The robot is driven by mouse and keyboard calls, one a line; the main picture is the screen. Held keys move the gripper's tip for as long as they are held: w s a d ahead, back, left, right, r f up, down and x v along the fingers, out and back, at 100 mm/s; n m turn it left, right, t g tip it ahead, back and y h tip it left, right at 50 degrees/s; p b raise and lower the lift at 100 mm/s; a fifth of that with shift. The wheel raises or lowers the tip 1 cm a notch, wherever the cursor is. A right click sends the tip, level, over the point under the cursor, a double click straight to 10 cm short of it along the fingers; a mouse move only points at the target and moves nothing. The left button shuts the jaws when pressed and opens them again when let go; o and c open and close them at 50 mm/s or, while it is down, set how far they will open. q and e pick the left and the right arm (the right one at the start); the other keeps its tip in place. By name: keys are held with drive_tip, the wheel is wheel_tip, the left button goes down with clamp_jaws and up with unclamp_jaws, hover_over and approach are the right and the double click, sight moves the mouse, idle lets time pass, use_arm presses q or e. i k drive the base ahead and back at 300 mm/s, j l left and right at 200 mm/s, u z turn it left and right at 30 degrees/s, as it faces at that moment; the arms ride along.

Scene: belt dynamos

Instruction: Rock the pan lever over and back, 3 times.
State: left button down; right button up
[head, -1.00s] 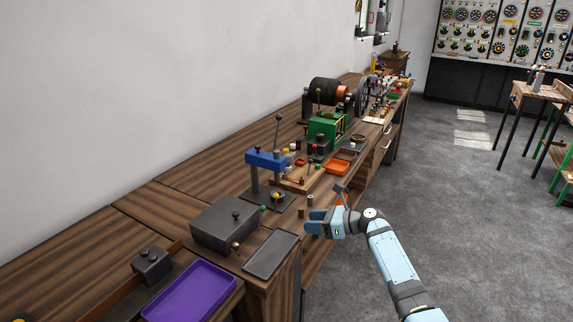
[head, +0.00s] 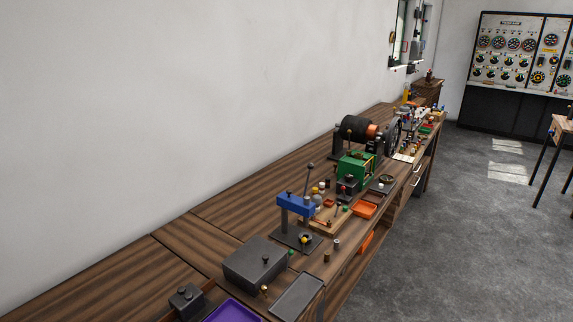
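A wooden workbench (head: 105,265) runs along the wall in the head view. A blue-topped press (head: 296,206) on a dark base stands on it, with a thin upright lever (head: 308,180) tipped by a dark knob and leaning slightly right. Another thin upright rod with a knob (head: 349,134) shows in front of the black drum (head: 358,127) farther back. I cannot tell which of these, if either, is the pan lever. Neither of my grippers is in view.
A grey lidded box (head: 255,264), a dark tray (head: 297,296) and a purple tray (head: 232,312) are near. A green machine (head: 354,167) and an orange tray (head: 363,210) lie beyond the press.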

sight(291, 252)
drive_tip(key=k, duration=0.4)
drive_tip(key=k+u, duration=0.1)
drive_tip(key=u, duration=0.65)
drive_tip(key=k+j+u, duration=0.1)
drive_tip(key=u, duration=2.05)
drive_tip(key=k+l+u, duration=0.2)
drive_tip(key=l, duration=0.2)
drive_tip(key=k+l+u, duration=0.2)
drive_tip(key=k+l, duration=0.3)
drive_tip(key=l, duration=0.2)
drive_tip(key=k+l, duration=0.65)
drive_tip(key=l, duration=0.3)
drive_tip(key=k+l, duration=0.3)
drive_tip(key=l, duration=0.15)
drive_tip(key=k+l, duration=0.35)
drive_tip(key=l, duration=0.15)
drive_tip(key=k+l, duration=0.3)
drive_tip(key=l, duration=0.2)
